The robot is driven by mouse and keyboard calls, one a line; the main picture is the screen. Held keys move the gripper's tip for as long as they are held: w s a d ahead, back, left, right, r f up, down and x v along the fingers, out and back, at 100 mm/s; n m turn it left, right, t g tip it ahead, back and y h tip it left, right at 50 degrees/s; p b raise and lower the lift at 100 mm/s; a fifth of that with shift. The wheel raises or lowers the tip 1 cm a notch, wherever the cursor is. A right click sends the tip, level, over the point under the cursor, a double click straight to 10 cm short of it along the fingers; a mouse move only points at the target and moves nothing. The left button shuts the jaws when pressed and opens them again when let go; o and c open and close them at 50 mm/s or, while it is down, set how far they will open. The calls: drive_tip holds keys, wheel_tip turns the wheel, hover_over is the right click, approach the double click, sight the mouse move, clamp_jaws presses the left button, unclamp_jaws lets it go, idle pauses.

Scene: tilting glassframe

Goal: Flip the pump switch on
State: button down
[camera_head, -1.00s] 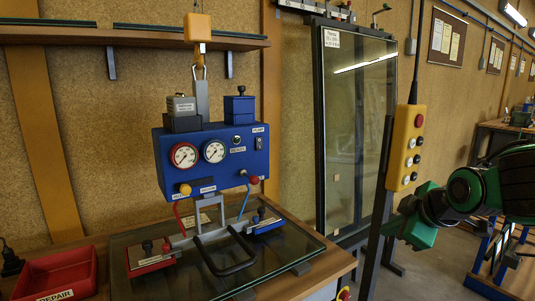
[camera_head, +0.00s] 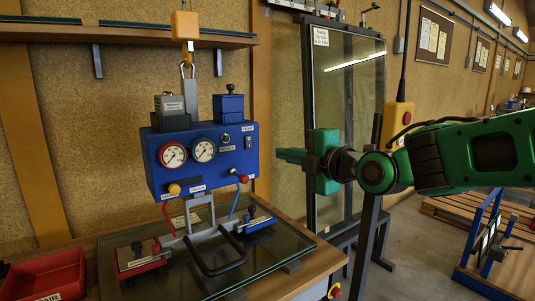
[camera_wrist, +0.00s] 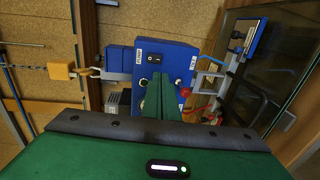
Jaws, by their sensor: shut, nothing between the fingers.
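The pump switch (camera_head: 248,142) is a small black rocker on the right end of the blue control box's (camera_head: 180,177) front, below a "PUMP" label. In the wrist view the switch (camera_wrist: 154,59) shows just above my fingertips in the picture, unobstructed. I cannot tell its on or off position. My gripper (camera_head: 279,155) is green, shut and empty. In the head view it is right of the box, fingers pointing left, with a gap to the switch. In the wrist view the shut fingers (camera_wrist: 161,78) overlap the lower part of the box face.
Two gauges (camera_head: 188,153) and a red-knobbed lever (camera_head: 243,179) are on the box. A chain and an orange block (camera_head: 186,25) hang above it. The suction frame's black handle (camera_head: 219,257) is below, over glass on the table. A yellow pendant (camera_head: 397,119) stands behind my arm.

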sight(251, 148)
drive_tip(key=x, duration=1.3)
drive_tip(key=shift+w+a, duration=0.2)
drive_tip(key=shift+w, duration=0.05)
drive_tip(key=shift+s+f, duration=0.1)
drive_tip(key=shift+s+d, duration=0.25)
drive_tip(key=shift+d, duration=0.05)
drive_tip(key=f+v, duration=0.2)
drive_tip(key=v, duration=1)
drive_tip(key=shift+s+d+f, duration=0.35)
